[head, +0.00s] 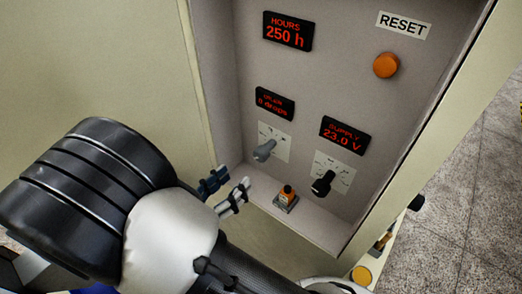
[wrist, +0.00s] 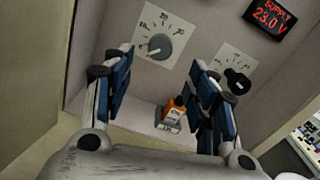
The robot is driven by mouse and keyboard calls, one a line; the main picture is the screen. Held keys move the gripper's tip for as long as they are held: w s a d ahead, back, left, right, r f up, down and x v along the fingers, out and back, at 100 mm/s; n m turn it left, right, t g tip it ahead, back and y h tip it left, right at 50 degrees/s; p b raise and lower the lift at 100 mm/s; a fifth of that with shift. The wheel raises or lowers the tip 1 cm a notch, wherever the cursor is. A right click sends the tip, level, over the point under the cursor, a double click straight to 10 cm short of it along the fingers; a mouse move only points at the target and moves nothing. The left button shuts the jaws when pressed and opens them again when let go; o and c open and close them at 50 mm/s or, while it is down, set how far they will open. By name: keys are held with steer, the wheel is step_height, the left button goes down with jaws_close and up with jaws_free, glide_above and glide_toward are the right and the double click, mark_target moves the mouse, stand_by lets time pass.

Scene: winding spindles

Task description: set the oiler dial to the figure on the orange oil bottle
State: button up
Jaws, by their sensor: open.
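The grey oiler dial (head: 265,150) sits on a white scale plate, below a small display (head: 275,103) that reads 0 drops. In the wrist view the dial (wrist: 159,46) is ahead, between and beyond my fingertips, its scale figures too small to read surely. The orange oil bottle (head: 287,194) stands upright in a grey holder on the recess floor; it also shows in the wrist view (wrist: 175,108). Its pale label's figure is unreadable. My gripper (head: 227,188) is open and empty, in front of the panel and left of the bottle; its fingers also show in the wrist view (wrist: 165,72).
A black knob (head: 322,184) sits right of the dial, under the supply display (head: 344,135) reading 23.0 V. Higher up are an hours display (head: 288,32) reading 250 h and an orange reset button (head: 386,65). Recess side walls bound the panel.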

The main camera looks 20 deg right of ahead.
mark_target(258, 157)
steer(key=x, duration=1.2)
steer(key=shift+p, duration=0.3)
steer(key=shift+c, duration=0.2)
steer(key=c, duration=1.1)
